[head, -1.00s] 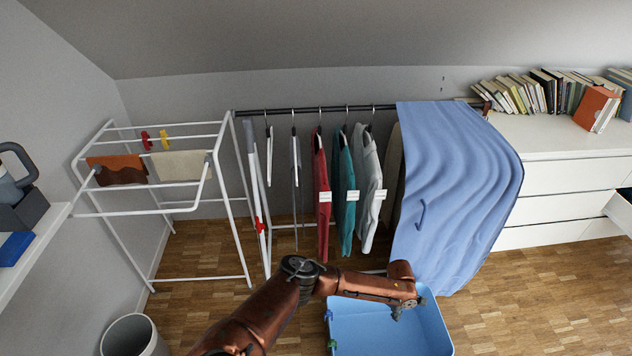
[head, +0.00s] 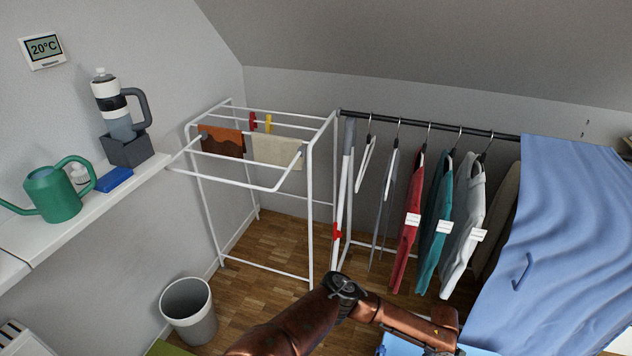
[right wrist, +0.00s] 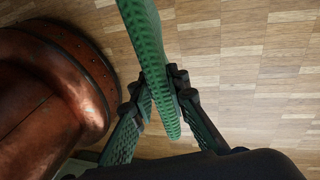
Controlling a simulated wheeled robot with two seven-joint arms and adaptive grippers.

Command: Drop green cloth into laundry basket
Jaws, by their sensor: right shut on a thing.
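In the right wrist view, my right gripper (right wrist: 165,85) is shut on a thin green piece with a dimpled texture, the green cloth (right wrist: 143,30). The cloth stands up edge-on between the fingers and runs out of the top of the picture, above the wooden floor. The blue laundry basket (head: 397,344) shows only as a strip of its rim at the bottom of the head view; its inside is hidden. My copper arm crosses the bottom of the head view and ends over the basket, with its gripper cut off by the lower edge. My right gripper is outside the head view.
A white drying rack (head: 312,200) and a rail of hanging clothes (head: 437,225) stand at the back. A blue sheet (head: 545,255) hangs at the right. A grey bin (head: 190,312) stands on the floor. A shelf (head: 75,225) at the left holds a green watering can (head: 53,193).

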